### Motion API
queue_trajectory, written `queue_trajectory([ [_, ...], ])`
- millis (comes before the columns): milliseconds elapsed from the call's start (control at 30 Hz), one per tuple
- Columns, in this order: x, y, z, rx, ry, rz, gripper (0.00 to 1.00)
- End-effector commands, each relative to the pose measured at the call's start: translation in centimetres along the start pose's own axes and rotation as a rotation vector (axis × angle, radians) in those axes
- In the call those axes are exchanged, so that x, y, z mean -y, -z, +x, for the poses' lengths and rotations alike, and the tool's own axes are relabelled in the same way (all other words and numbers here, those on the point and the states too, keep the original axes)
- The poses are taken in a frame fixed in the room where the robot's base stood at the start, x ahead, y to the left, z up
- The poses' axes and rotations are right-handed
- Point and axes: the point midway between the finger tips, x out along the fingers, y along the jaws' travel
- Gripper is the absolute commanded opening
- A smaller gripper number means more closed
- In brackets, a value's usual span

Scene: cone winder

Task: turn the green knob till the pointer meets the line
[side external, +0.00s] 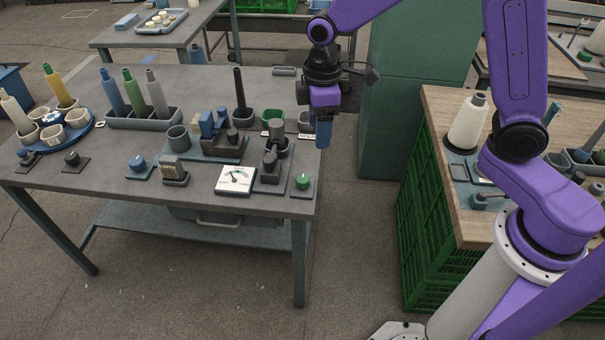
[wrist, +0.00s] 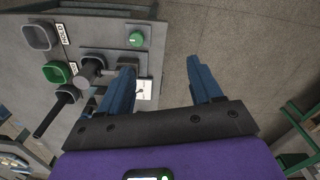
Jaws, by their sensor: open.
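The green knob (side external: 303,181) sits on a small grey base at the table's front right corner. It also shows in the wrist view (wrist: 136,39), ahead and left of the fingers. The white dial (side external: 236,179) lies left of it, with a dark pointer and a green mark; the exact gap is too small to read. In the wrist view the dial (wrist: 147,88) is partly hidden by the left finger. My gripper (side external: 324,140) hangs fingers down by the table's right edge, apart from the knob. Its blue fingers (wrist: 160,68) are spread and empty.
A dark post with a grey cylinder (side external: 275,138) stands behind the knob. A green cup (side external: 272,115) and a tall dark rod (side external: 240,92) are farther back. The floor (side external: 360,220) is bare right of the table; green crates (side external: 425,215) stand beyond it.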

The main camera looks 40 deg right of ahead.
Motion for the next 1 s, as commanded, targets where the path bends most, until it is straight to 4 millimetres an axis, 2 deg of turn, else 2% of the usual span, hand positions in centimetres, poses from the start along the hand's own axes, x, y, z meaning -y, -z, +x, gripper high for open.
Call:
queue_trajectory([
  [100, -2.6, 1.3, 1.4, 0.006, 0.003, 0.008, 0.65],
  [200, -4.4, 1.9, 2.4, 0.007, 0.004, 0.011, 0.65],
  [367, -6.2, 2.3, 3.3, 0.007, 0.004, 0.013, 0.65],
  [533, -6.7, 2.4, 4.0, 0.007, 0.004, 0.014, 0.65],
  [667, -6.6, 2.4, 5.4, 0.009, 0.005, 0.014, 0.65],
  [1000, -6.5, 2.2, 11.6, 0.011, 0.007, 0.014, 0.65],
])
